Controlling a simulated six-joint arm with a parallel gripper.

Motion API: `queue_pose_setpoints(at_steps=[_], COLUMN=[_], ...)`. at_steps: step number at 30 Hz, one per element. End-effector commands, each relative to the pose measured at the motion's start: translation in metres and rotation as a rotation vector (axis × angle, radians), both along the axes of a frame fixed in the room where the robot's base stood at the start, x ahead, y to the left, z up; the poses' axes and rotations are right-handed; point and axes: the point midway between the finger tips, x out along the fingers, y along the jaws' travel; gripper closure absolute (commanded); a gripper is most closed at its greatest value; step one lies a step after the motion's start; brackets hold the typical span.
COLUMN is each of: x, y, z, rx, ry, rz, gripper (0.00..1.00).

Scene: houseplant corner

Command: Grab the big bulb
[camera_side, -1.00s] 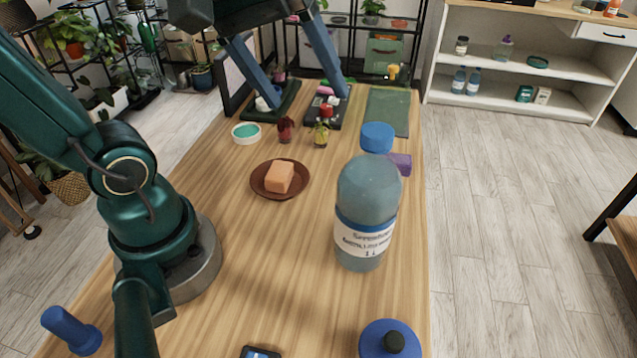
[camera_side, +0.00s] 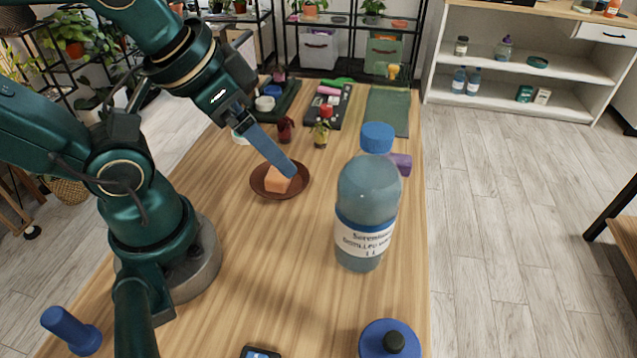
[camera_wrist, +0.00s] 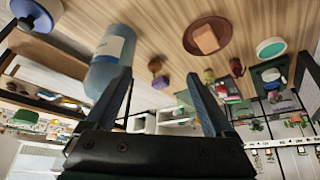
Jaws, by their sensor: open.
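Two small bulb-like things stand on the table: a dark red one (camera_side: 285,130) and a yellow-green one (camera_side: 321,134). In the wrist view the red one (camera_wrist: 236,67) and the yellow-green one (camera_wrist: 208,75) lie beyond the right finger. A rounded dark red-brown thing (camera_wrist: 160,82) also shows there between the fingers, some way off, beside a purple thing (camera_wrist: 155,64). I cannot tell which is the big bulb. My gripper (camera_side: 291,172) is open and empty above the brown saucer (camera_side: 259,187); its fingers (camera_wrist: 160,74) are spread in the wrist view.
A large bottle with a blue cap (camera_side: 366,205) stands upright right of my gripper, with a purple thing (camera_side: 401,163) partly behind it. An orange block (camera_side: 277,184) sits in the saucer. Trays (camera_side: 344,118) and a green mat (camera_side: 388,110) lie at the back.

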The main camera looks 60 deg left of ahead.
Motion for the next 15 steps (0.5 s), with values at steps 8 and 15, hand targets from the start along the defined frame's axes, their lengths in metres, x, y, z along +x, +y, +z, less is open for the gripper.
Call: queue_pose_setpoints(at_steps=[8,15], x=[0.000,0.002], y=[0.000,0.000], z=[0.000,0.036], rx=[0.000,0.000], ry=[0.000,-0.008], rz=[0.001,0.001], gripper=[0.15,0.15])
